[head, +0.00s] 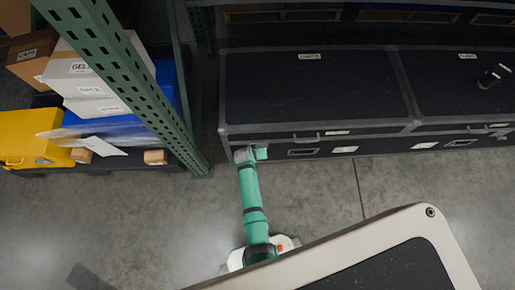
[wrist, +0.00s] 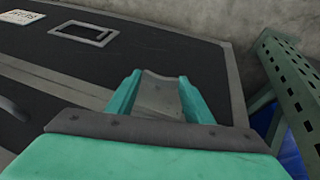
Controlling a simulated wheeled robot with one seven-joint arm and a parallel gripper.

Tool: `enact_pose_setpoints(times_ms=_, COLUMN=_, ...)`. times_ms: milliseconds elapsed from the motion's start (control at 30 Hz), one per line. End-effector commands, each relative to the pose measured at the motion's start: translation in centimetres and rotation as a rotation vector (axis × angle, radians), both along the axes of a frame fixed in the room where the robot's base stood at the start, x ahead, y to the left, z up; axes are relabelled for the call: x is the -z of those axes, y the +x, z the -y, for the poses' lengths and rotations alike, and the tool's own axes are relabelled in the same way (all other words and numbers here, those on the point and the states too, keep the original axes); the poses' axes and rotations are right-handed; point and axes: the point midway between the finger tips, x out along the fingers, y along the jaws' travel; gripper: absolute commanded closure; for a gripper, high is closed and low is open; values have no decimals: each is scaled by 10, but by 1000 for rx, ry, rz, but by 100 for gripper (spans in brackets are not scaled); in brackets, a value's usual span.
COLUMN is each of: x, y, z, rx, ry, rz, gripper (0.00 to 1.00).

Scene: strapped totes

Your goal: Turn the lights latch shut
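A long black case (head: 313,90) with grey metal edging stands at the back, and its front face shows in the wrist view (wrist: 195,57). My gripper (head: 258,153) is at the left end of that front face, by the lid seam. In the wrist view, my gripper's two green fingers (wrist: 160,95) stand apart, with a grey metal piece (wrist: 160,92) filling the space between them. It may be the latch, but its turn position and whether the fingers press on it are unclear. The case labels are too small to read surely.
A second black case (head: 455,85) adjoins on the right, with a small dark object (head: 488,79) on its lid. A green rack post (head: 125,75) stands left of my arm, beside white boxes (head: 88,78) and a yellow bin (head: 30,135). The floor (head: 320,190) before the cases is clear.

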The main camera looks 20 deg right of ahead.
Motion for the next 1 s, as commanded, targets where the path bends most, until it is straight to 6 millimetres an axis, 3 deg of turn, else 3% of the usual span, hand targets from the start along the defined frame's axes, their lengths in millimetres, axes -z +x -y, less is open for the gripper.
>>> enact_pose_setpoints(times_ms=267, x=2, y=-4, z=1, rx=2, ry=21, rz=-3, gripper=75)
enact_pose_setpoints(times_ms=700, x=1, y=-5, z=7, rx=4, ry=217, rz=55, gripper=76)
enact_pose_setpoints(times_ms=1000, x=0, y=-4, z=7, rx=2, ry=232, rz=63, gripper=76)
